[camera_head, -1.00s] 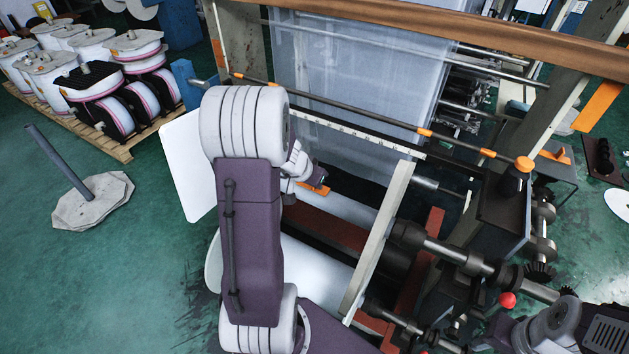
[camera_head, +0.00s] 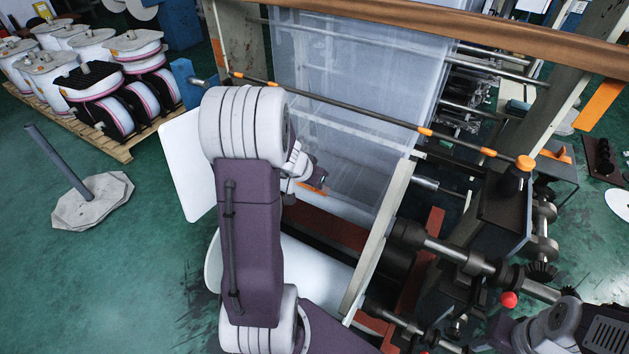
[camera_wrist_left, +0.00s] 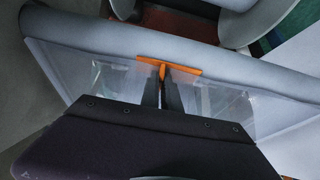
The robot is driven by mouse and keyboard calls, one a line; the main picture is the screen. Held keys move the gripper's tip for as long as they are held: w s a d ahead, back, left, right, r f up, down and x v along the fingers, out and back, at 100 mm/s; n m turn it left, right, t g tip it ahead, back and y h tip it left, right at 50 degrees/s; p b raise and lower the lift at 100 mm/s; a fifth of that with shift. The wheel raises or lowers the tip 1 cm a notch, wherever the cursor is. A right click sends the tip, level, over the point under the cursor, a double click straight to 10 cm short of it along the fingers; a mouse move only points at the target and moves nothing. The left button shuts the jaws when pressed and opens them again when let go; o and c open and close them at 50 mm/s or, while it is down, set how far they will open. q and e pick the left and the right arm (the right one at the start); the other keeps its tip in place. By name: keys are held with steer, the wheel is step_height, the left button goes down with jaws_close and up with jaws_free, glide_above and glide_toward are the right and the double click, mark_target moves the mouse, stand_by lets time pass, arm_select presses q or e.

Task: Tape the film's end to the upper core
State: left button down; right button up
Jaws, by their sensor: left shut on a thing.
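The clear film (camera_head: 350,75) hangs from the machine's top in the head view and runs down to the pale upper core (camera_head: 352,213). In the left wrist view the grey core (camera_wrist_left: 110,38) crosses the picture, with the see-through film (camera_wrist_left: 225,90) spread along it on both sides of my gripper. My left gripper (camera_wrist_left: 168,85) is shut on the stem of an orange T-shaped piece (camera_wrist_left: 168,66). The piece's flat bar lies at the core and film edge; I cannot tell whether it touches. In the head view my left arm hides part of the core. My right gripper is out of view.
A wooden-coloured roller (camera_head: 430,25) crosses the top. A dark rod with orange collars (camera_head: 380,117) spans the film. A pale frame bar (camera_head: 377,245) stands right of the core, a lower pale roll (camera_head: 320,265) below. A pallet of spools (camera_head: 100,75) stands left.

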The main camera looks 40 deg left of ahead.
arm_select(q)
steer(key=c, duration=1.5)
jaws_free()
steer(key=p+v, duration=0.2)
steer(key=v, duration=0.7)
steer(key=shift+d, duration=0.1)
